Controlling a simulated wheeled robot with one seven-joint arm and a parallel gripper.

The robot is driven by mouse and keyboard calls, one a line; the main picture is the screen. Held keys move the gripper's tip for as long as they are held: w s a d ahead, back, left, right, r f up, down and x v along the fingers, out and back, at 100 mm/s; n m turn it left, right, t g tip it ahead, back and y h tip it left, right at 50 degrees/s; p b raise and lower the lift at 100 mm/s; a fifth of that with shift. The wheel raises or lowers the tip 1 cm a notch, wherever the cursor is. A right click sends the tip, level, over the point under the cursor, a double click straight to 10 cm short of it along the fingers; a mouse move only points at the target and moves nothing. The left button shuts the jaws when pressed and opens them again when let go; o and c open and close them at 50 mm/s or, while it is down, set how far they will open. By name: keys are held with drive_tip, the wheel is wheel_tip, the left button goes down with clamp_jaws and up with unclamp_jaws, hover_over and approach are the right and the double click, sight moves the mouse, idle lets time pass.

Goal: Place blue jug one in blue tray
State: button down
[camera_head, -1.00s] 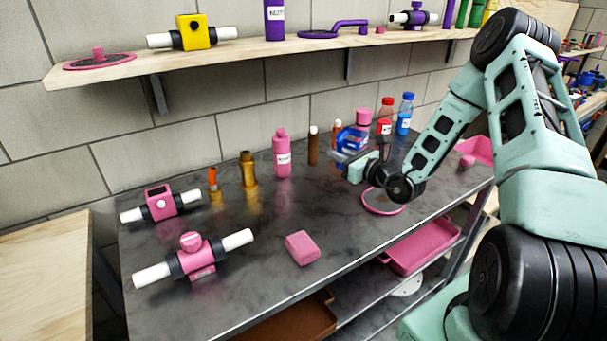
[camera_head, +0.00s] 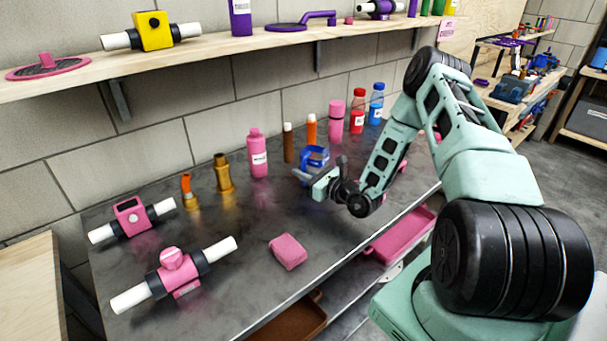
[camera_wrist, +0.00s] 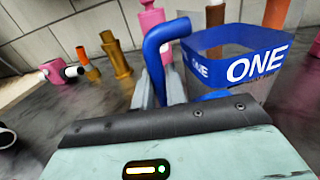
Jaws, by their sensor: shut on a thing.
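Blue jug one (camera_head: 315,157) is a clear jug with a blue band marked ONE and a blue handle. It is near the back of the grey table (camera_head: 225,275), in front of the orange item. The wrist view shows the jug (camera_wrist: 245,68) upright and close. My gripper (camera_head: 305,177) is shut on its handle; the fingers (camera_wrist: 162,85) sit around it in the wrist view. I cannot tell whether the jug's base touches the table. I cannot make out a blue tray with certainty.
A pink bottle (camera_head: 258,157), brown item (camera_head: 288,143), pink cup (camera_head: 336,115), red bottle (camera_head: 357,112) and blue bottle (camera_head: 376,104) stand along the back. A pink block (camera_head: 287,251) lies near the front edge. A wooden table (camera_head: 500,92) stands far right beyond open floor.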

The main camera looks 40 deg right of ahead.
drive_tip(key=shift+f, duration=0.3)
drive_tip(key=shift+f, duration=0.15)
drive_tip(key=c, duration=1.4)
unclamp_jaws()
drive_tip(key=shift+c, duration=0.2)
